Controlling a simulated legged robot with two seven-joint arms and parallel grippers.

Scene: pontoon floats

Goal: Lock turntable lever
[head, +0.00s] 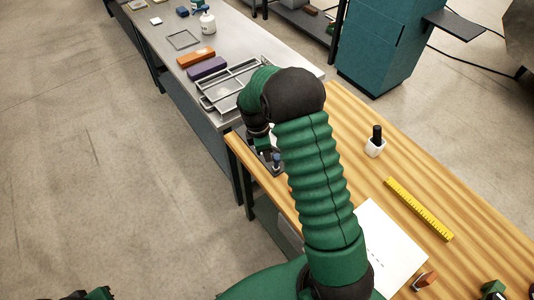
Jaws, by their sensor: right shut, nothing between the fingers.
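My right arm reaches over the wooden table, and its gripper (266,147) is at the table's far left end, partly hidden by my own wrist. It is shut with nothing in it. Right at the gripper is a small dark fixture (273,168) with a blue-grey upright knob or lever (277,158), likely the turntable lever. My arm covers much of it, so I cannot tell whether the gripper touches it or how the lever is set. A dark and green part of my left arm (88,294) just enters at the bottom left; its fingers cannot be made out.
The wooden table (462,205) holds a white pot with a black top (375,142), a yellow ruler (419,208), white paper (390,245) and an orange-brown block (425,280). A metal bench (160,32) beyond carries trays (235,85), orange and purple blocks and a white bottle.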

